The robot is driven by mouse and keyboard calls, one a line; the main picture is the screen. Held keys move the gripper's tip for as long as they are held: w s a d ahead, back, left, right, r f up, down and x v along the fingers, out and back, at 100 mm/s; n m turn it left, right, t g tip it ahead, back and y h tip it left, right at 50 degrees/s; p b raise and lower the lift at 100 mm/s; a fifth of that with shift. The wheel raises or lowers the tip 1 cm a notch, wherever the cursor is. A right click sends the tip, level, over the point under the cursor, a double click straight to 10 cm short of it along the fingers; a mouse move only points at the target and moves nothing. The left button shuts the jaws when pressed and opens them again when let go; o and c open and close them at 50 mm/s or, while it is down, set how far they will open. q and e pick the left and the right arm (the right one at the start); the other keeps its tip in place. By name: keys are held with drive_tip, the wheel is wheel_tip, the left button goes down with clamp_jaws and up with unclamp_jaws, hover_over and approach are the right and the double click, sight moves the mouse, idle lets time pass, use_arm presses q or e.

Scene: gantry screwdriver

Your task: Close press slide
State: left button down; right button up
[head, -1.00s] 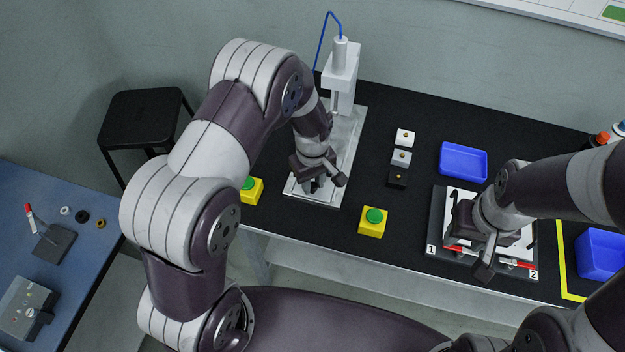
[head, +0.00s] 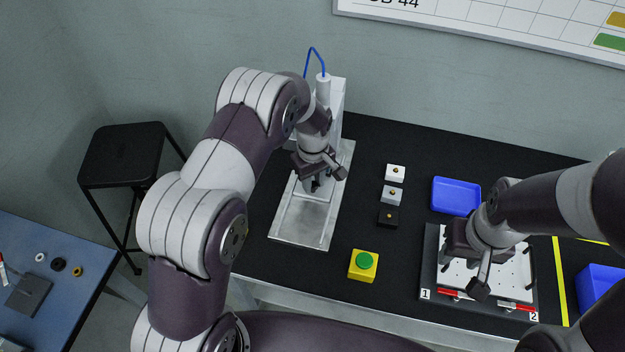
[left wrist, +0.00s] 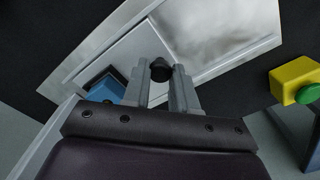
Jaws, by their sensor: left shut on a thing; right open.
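The press (head: 334,95) stands at the back left of the black table, with a white column and a blue hose. Its light metal base (head: 300,226) runs toward the front edge, and its front part is bare. My left gripper (head: 318,182) is over the rear part of this base, close to the column. In the left wrist view, it is shut on a small black knob (left wrist: 160,69) of the slide (left wrist: 122,66). A blue block (left wrist: 106,88) lies beside the fingers. My arm hides part of the press. My right gripper (head: 478,287) is open over the clamp fixture.
A yellow box with a green button (head: 363,265) stands right of the press base. Several small blocks (head: 391,195) and a blue tray (head: 457,196) lie further right. The clamp fixture (head: 430,270) has red handles. A black stool (head: 122,153) stands at left.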

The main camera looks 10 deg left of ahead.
use_arm(q)
drive_tip(key=c, duration=0.9)
unclamp_jaws()
drive_tip(key=shift+w+r, duration=0.25)
drive_tip(key=shift+w, duration=0.05)
drive_tip(key=shift+d+f, duration=0.1)
wheel_tip(320, 180, up, 13)
drive_tip(key=shift+f, duration=0.15)
